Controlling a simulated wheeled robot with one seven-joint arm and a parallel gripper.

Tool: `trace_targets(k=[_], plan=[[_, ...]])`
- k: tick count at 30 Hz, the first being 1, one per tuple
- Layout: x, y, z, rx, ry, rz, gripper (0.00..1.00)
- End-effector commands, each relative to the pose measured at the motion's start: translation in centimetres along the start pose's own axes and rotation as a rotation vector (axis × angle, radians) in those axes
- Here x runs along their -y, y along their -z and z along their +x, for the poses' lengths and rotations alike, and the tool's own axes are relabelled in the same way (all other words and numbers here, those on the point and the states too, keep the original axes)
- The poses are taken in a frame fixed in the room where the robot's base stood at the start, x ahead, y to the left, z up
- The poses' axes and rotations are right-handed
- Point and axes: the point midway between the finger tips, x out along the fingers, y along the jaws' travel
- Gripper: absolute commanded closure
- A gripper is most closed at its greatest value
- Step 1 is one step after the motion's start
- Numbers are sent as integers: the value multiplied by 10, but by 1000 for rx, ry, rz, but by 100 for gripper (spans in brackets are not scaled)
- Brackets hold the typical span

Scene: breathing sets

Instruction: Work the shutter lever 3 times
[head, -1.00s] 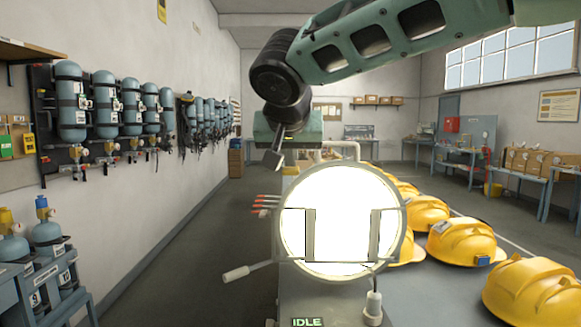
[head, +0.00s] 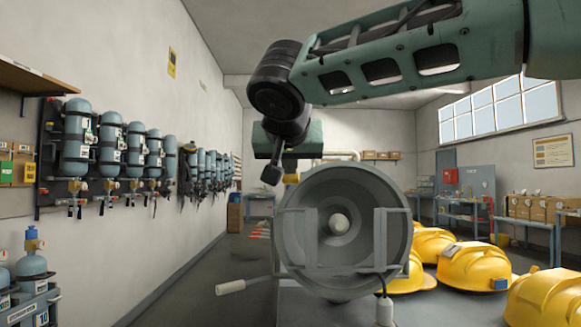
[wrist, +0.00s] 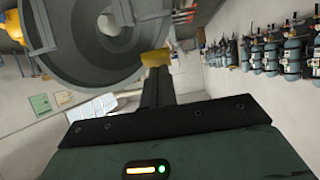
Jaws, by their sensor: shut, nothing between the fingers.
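The round grey lamp (head: 300,205) stands in front of me with its face dark and a pale bulb at its centre. Its shutter lever, with a white handle (head: 230,286), sticks out to the lower left of the lamp and slopes down slightly. My gripper (head: 271,174) is shut and empty, pointing down above and left of the lamp, well above the lever handle and apart from it. In the wrist view the shut fingers (wrist: 157,88) show beside the lamp (wrist: 95,50); the lever handle cannot be made out there.
Yellow helmets (head: 472,267) stand in a row on the bench to the right of the lamp. Breathing cylinders (head: 78,138) hang along the left wall, with more in a rack (head: 32,270) at lower left.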

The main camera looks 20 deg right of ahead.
Motion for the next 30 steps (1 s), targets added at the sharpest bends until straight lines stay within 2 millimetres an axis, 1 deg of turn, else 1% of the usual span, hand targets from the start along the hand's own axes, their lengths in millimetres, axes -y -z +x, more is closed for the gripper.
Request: trace_targets(k=[1, 5, 6, 7, 14, 24, 30], plan=[[0, -9, 4, -13, 1, 1, 100], [0, -14, 5, -40, 0, 2, 100], [0, -8, 2, -40, 0, 2, 100], [0, -7, 2, -39, 0, 1, 100], [0, -6, 1, -37, 0, 1, 100], [0, 7, -5, -36, 0, 1, 100], [0, 8, -5, -36, 0, 1, 100]])
